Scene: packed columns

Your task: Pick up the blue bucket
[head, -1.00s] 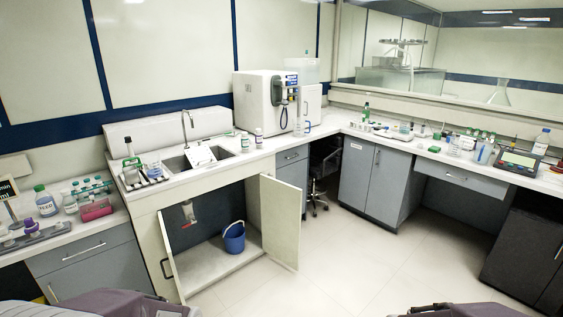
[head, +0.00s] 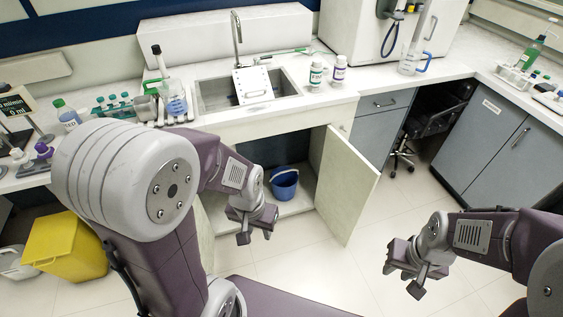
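The blue bucket (head: 285,187) stands upright on the floor of the open cabinet (head: 298,205) under the sink. Its handle shows at the top. My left gripper (head: 256,236) is in front of the cabinet, left of and nearer than the bucket, apart from it. Its two fingers are spread with nothing between them. My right gripper (head: 403,280) is over the open floor at the right, well away from the bucket. Its fingers are also apart and empty. My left arm hides the left part of the cabinet opening.
The cabinet door (head: 347,188) stands swung open just right of the bucket. A yellow bin (head: 65,250) is at the left on the floor. The sink counter (head: 310,108) above holds bottles. A black chair (head: 428,125) is at the back right; the middle floor is clear.

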